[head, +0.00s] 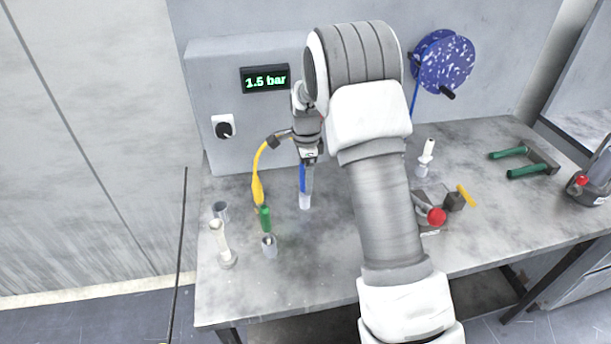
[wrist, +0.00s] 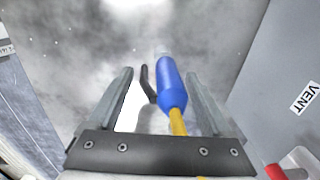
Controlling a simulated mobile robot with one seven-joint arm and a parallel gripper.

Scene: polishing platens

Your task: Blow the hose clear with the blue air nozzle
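A blue air nozzle (wrist: 170,86) with a pale tip and a yellow stem shows in the wrist view between my fingers, closer to the right one. My gripper (wrist: 160,78) has its fingers spread, with a clear gap on the nozzle's left. In the head view my gripper (head: 309,166) points down over the bench, and a blue upright part (head: 302,178) shows at its fingers above a pale tip. A yellow hose (head: 258,180) hangs from a grey wall fitting, left of my gripper. A green piece (head: 265,218) stands above a small grey cup (head: 269,246).
A display (head: 265,80) reads 1.5 bar. A pale stand (head: 222,243) and grey cup (head: 221,211) are at left. A red-knobbed fixture (head: 436,215), white nozzle (head: 426,158) and green-handled frame (head: 525,162) are at right. A blue reel (head: 442,62) hangs behind. The front middle is clear.

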